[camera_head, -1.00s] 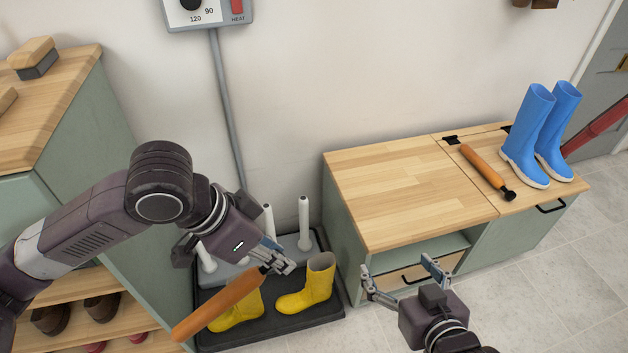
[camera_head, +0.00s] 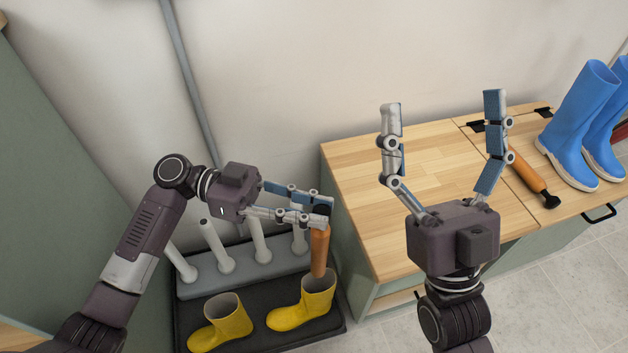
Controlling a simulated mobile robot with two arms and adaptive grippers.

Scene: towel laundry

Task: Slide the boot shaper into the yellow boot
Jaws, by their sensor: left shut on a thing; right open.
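My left gripper (camera_head: 322,211) is shut on the black-ended top of an orange-brown boot shaper (camera_head: 319,250). The shaper hangs nearly upright, its lower end at the opening of the right-hand yellow boot (camera_head: 303,302). I cannot tell how far, if at all, it is inside. A second yellow boot (camera_head: 222,324) stands to the left on the black tray (camera_head: 258,297). My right gripper (camera_head: 442,100) is open and empty, fingers pointing up, in front of the wooden bench top. Another shaper (camera_head: 528,174) lies on the bench.
A grey rack (camera_head: 203,282) with several upright pegs stands behind the yellow boots. The wooden-topped bench (camera_head: 360,165) is close to the right of the tray. Blue boots (camera_head: 582,128) stand on its right end. A green cabinet (camera_head: 60,170) is at the left.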

